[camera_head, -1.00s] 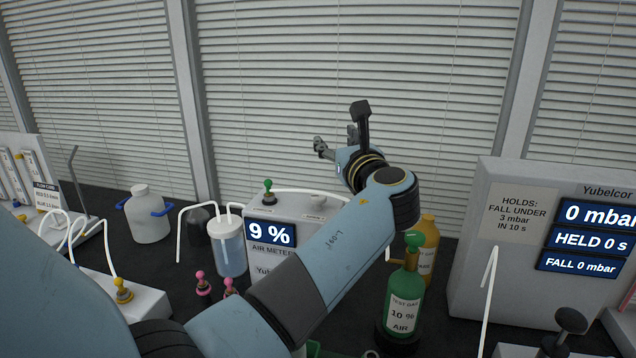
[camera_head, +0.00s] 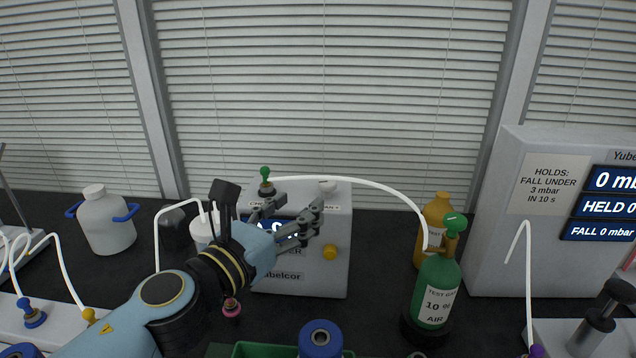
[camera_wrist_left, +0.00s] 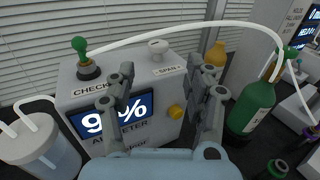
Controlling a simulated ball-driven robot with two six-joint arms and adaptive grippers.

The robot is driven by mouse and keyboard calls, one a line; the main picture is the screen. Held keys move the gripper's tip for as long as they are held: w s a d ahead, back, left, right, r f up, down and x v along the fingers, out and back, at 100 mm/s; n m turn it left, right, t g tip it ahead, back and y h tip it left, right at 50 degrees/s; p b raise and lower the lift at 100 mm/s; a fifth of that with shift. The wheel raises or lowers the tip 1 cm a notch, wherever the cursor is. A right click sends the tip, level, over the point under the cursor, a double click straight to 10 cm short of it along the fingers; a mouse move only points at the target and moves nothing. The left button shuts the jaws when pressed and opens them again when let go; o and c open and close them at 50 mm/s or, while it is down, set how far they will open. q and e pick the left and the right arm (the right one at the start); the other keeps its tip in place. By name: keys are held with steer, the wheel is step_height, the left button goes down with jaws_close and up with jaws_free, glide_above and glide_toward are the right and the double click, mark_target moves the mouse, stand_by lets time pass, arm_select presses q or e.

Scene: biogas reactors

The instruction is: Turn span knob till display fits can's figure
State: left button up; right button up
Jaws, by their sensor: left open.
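The air meter (camera_head: 300,283) is a white box with a blue display (camera_wrist_left: 118,115); a 9 and a % show in the left wrist view, partly covered by a finger. A white knob (camera_head: 327,186) is on its top, near a label that seems to read SPAN (camera_wrist_left: 168,70). A yellow knob (camera_head: 330,252) is on its front. The green test gas can (camera_head: 436,290) reads 10 % AIR. My left gripper (camera_head: 293,222) is open and empty in front of the meter, its fingers spread before the display, left of the yellow knob. My right gripper is out of view.
A white hose (camera_head: 370,184) arches from the green plug (camera_head: 265,175) on the meter to the can. A yellow bottle (camera_head: 433,222) stands behind the can. A large grey instrument (camera_head: 490,250) is at right. A green crate (camera_head: 250,350) and a blue-capped item (camera_head: 320,338) are in front.

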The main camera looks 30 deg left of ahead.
mark_target(323, 186)
arm_select(q)
steer(key=w+p, duration=0.1)
steer(key=w, duration=0.8)
steer(key=shift+w+f+p, duration=0.1)
steer(key=shift+w+p, duration=0.1)
steer(key=shift+p, duration=0.1)
steer(key=shift+w, duration=0.6)
steer(key=shift+c, duration=0.8)
steer(key=c, duration=0.9)
steer(key=shift+w, duration=0.1)
jaws_close()
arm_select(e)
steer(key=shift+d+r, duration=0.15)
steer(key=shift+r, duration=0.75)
arm_select(q)
steer(key=shift+f, duration=0.1)
